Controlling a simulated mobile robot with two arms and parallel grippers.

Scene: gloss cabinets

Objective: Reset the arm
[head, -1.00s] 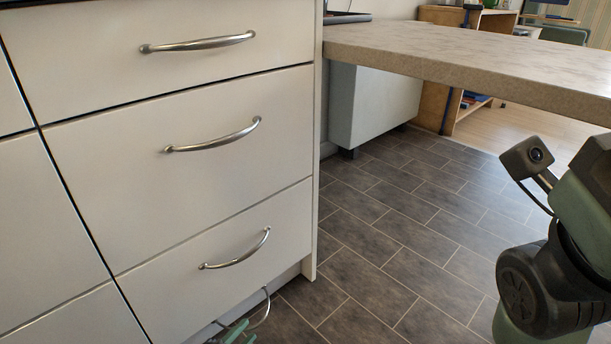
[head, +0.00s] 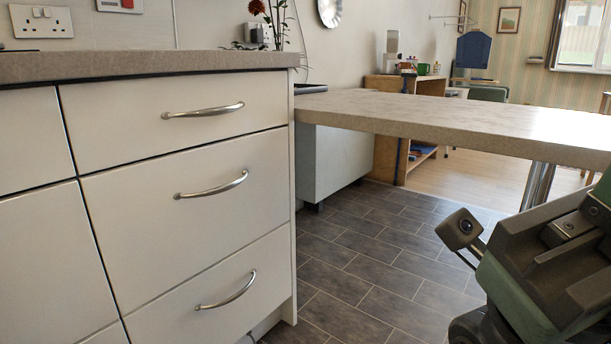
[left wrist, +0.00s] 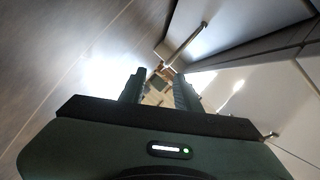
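My left gripper (left wrist: 158,90) shows in the left wrist view with its two dark fingers apart and nothing between them. It is out of the head view. A drawer handle (left wrist: 185,45) and glossy drawer fronts lie beyond the fingers in that view. My right arm (head: 540,265), green and black with a small camera on a stalk, comes in at the lower right of the head view. Its gripper fingers do not show.
White drawers with three curved metal handles (head: 203,111) fill the left; all look shut. A stone-patterned worktop (head: 450,115) juts out at right, close to my right arm. The tiled floor (head: 350,250) between is clear. A wooden shelf unit (head: 385,165) stands behind.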

